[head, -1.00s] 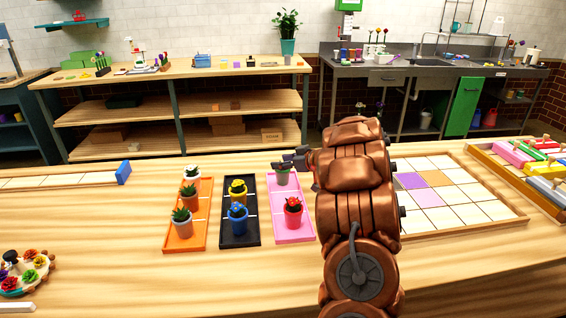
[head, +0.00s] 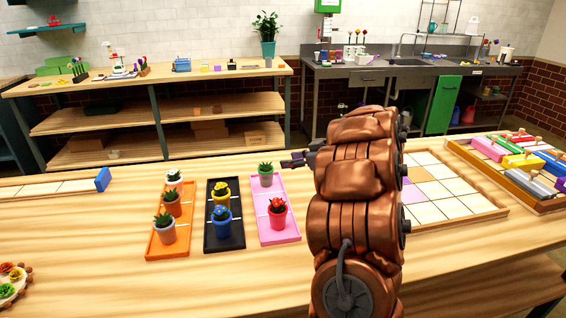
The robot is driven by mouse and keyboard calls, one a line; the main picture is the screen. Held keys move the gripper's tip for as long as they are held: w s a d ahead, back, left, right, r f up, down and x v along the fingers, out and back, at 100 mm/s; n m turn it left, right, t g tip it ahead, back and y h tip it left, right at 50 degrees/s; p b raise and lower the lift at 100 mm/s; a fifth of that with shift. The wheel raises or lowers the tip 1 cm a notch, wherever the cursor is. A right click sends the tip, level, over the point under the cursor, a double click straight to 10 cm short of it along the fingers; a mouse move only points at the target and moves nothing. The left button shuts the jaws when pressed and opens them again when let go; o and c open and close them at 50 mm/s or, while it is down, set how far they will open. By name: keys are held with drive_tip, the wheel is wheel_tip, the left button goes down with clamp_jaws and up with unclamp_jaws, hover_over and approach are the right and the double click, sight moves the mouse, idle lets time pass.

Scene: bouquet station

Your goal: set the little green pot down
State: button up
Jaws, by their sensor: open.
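The little green pot (head: 266,179) with a spiky green plant stands upright on the back part of the pink tray (head: 290,225). The red pot (head: 278,218) with a red flower stands in front of it on the same tray. My gripper (head: 287,163) is open and empty, just right of the green pot's plant and slightly above the pot, apart from it. My arm hides the table behind and right of the pink tray.
A black tray (head: 224,242) with a yellow pot (head: 221,194) and a blue pot (head: 222,223) lies left of the pink one. An orange tray (head: 168,251) holds several pots further left. A tiled grid board (head: 455,211) lies right of my arm.

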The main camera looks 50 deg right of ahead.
drive_tip(key=shift+s+r, duration=0.1)
drive_tip(key=shift+s, duration=0.25)
drive_tip(key=w+r+m+h, duration=0.2)
drive_tip(key=w+r+h, duration=0.5)
drive_tip(key=r, duration=0.2)
drive_tip(key=s+a+r+m+g+h, duration=0.2)
drive_tip(key=a+r+m+g+h, duration=0.1)
drive_tip(key=a+h, duration=0.1)
drive_tip(key=s+a+f+n+g+y, duration=0.1)
drive_tip(key=s+a+f+g+y, duration=0.2)
drive_tip(key=s+a, duration=0.8)
drive_tip(key=s+a+f+n+g+y, duration=0.1)
drive_tip(key=s+a+f+g+y, duration=0.2)
drive_tip(key=a, duration=1.3)
drive_tip(key=s+a+f+n+g+y, duration=0.1)
drive_tip(key=s+a+f+g+y, duration=0.2)
drive_tip(key=s+a+f+g, duration=0.3)
drive_tip(key=s+a+f, duration=0.5)
drive_tip(key=s+a, duration=0.3)
drive_tip(key=s, duration=0.4)
drive_tip(key=shift+s+a, duration=0.25)
drive_tip(key=shift+s, duration=0.15)
